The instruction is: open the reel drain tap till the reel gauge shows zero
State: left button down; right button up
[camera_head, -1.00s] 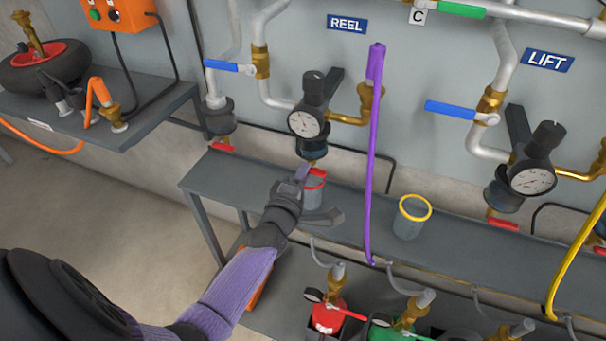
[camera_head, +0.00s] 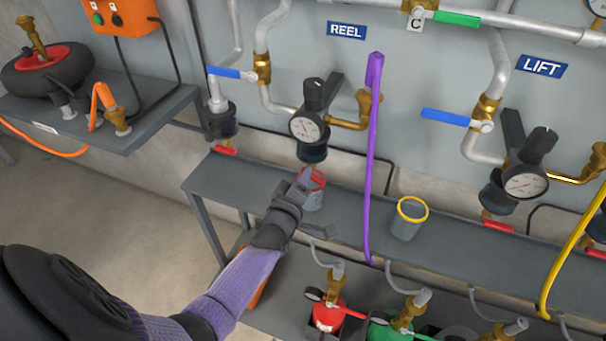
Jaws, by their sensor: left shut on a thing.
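The reel gauge (camera_head: 305,128) is a round white dial on the black regulator under the blue REEL sign (camera_head: 346,30). Its needle is too small to read surely. The reel drain tap's red lever (camera_head: 318,176) is below the regulator, partly hidden by my left gripper. My right gripper is not in view.
A purple hose (camera_head: 371,165) hangs just right of my left gripper. A yellow-rimmed cup (camera_head: 407,222) stands on the grey shelf (camera_head: 352,217). The LIFT gauge (camera_head: 525,185) is at right. Brass-topped fittings stand below the shelf.

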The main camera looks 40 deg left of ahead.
pick_arm(q)
jog(key=shift+m+p, duration=0.85)
jog(key=shift+m, duration=2.85)
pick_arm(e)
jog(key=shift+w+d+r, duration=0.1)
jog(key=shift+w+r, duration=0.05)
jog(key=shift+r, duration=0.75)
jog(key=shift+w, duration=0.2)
pick_arm(q)
jog(key=c, duration=1)
grip_release()
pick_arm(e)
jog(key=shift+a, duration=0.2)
pick_arm(q)
jog(key=shift+o, duration=0.2)
jog(key=shift+s, duration=0.1)
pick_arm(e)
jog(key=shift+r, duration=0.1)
pick_arm(q)
jog(key=p+v, duration=0.4)
jog(key=v, duration=0.5)
jog(key=shift+s+d, duration=0.2)
jog(key=shift+s, duration=0.15)
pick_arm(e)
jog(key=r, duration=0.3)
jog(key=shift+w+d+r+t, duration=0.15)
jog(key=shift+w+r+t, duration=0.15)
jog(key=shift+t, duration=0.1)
